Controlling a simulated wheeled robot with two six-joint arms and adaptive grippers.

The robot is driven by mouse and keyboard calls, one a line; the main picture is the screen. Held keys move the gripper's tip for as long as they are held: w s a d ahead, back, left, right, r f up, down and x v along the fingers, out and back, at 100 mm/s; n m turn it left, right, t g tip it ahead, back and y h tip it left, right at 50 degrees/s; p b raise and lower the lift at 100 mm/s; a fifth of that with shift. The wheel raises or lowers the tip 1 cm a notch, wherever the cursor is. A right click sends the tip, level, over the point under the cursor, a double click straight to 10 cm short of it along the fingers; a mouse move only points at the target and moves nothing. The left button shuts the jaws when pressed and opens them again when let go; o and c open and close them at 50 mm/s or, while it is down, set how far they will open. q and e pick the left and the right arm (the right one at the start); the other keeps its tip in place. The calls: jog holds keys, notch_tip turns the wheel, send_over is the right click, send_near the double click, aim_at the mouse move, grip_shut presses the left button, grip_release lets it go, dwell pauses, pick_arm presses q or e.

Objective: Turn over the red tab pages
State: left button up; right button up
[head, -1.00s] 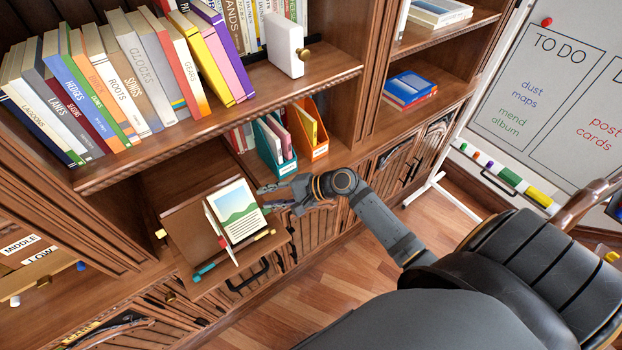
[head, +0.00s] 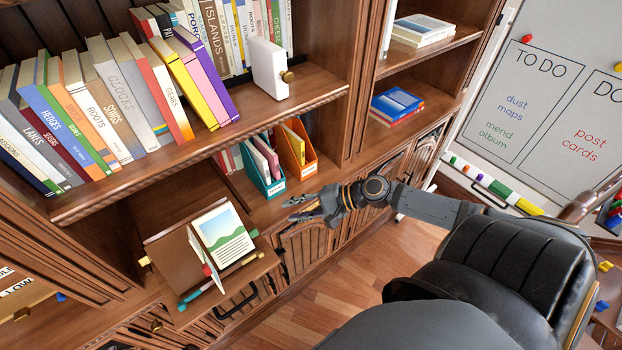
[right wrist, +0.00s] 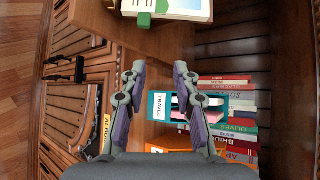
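An open picture book (head: 223,237) stands on a brown slanted stand (head: 178,262) in the head view. Its front page shows green hills over lines of text. Thin pages with a small red part (head: 208,270) stand out at its left side. My right gripper (head: 290,208) is to the right of the book, apart from it, with empty fingers spread. In the right wrist view my right gripper (right wrist: 160,92) is open, with part of the book (right wrist: 180,8) and a green tab (right wrist: 143,20) beyond the fingers. My left gripper is not in view.
A teal file holder (head: 263,168) and an orange one (head: 297,150) stand on the shelf behind my right gripper. Wooden floor (head: 330,285) lies open below.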

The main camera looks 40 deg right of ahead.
jog(key=w+d+f+h, duration=0.1)
jog(key=d+f+h, duration=0.1)
jog(key=d+f, duration=0.3)
jog(key=shift+d+f+t, duration=0.25)
jog(key=shift+f+t, duration=0.15)
jog(key=shift+f, duration=0.35)
jog(key=shift+w+d, duration=0.1)
